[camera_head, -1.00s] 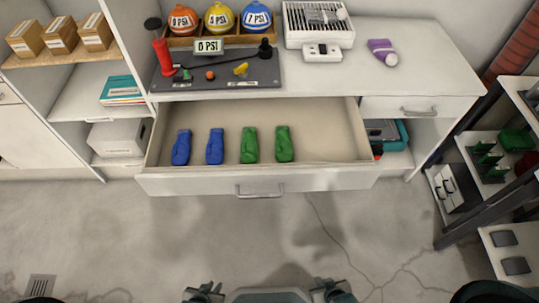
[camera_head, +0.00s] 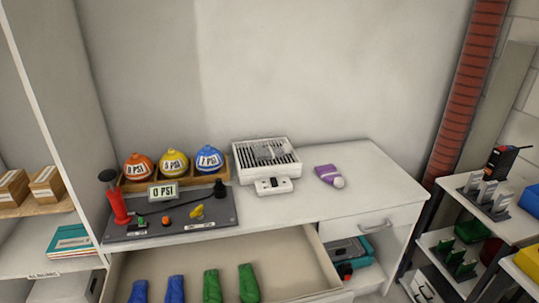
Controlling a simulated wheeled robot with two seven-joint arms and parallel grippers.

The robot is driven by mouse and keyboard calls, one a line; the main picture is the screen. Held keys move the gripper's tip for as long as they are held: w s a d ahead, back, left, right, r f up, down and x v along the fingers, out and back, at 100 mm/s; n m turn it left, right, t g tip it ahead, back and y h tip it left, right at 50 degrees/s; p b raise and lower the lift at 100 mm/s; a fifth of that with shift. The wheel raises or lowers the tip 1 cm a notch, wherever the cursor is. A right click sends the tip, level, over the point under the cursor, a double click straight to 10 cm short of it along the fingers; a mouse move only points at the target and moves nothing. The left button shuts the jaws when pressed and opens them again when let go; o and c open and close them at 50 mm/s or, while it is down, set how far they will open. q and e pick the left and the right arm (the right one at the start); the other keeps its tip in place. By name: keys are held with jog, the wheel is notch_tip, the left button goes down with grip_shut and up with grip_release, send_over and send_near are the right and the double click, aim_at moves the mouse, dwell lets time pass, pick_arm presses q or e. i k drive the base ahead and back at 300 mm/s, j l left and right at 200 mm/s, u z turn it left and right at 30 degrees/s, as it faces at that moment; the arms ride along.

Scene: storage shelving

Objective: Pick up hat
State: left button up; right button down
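I see no hat that I can make out in this view. An open drawer (camera_head: 285,262) under the white counter holds two blue items (camera_head: 175,289) and two green items (camera_head: 212,286); they look like folded cloth or gloves, but I cannot tell which. Their lower ends are cut off by the bottom edge of the picture. Neither of my grippers is in view.
On the counter (camera_head: 370,185) stand orange, yellow and blue balls (camera_head: 173,163) in a wooden holder, a grey board (camera_head: 150,229) with a red pump (camera_head: 118,206), a white grille box (camera_head: 266,158) and a purple bottle (camera_head: 328,174). Shelves stand at both sides.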

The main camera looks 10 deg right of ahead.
aim_at(261, 153)
jog(key=i+l, duration=0.15)
jog(key=l, duration=0.25)
jog(key=i+l+u, duration=0.15)
jog(key=l, duration=0.25)
jog(key=i+l, duration=0.1)
jog(key=l, duration=0.3)
jog(key=i+l+u, duration=0.15)
jog(key=l, duration=0.25)
jog(key=i+l, duration=0.1)
jog(key=l, duration=0.3)
jog(key=u, duration=0.05)
